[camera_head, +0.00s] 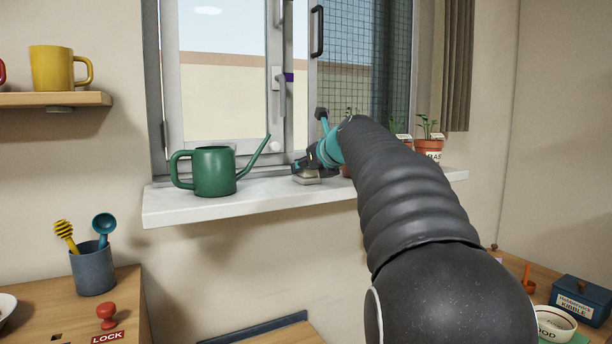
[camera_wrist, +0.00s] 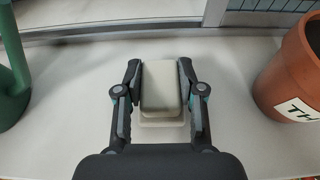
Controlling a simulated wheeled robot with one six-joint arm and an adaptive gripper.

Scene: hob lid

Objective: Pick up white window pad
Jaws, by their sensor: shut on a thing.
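The white window pad (camera_wrist: 160,86) is a small off-white block with rounded edges. In the wrist view it sits between the two fingers of my gripper (camera_wrist: 160,80), which is shut on its left and right sides. A similar pale surface shows just below it, a lower block or a lower tier of the pad; I cannot tell which. In the head view my gripper (camera_head: 309,168) is low over the window sill, and the pale pad (camera_head: 307,179) shows partly beneath it. I cannot tell whether the pad is clear of the sill.
A green watering can (camera_head: 214,172) stands left of my gripper on the white sill (camera_head: 240,199). Potted plants stand to the right, one terracotta pot (camera_wrist: 290,77) close by. The window frame (camera_head: 275,75) rises behind. Bare sill lies on both sides of the pad.

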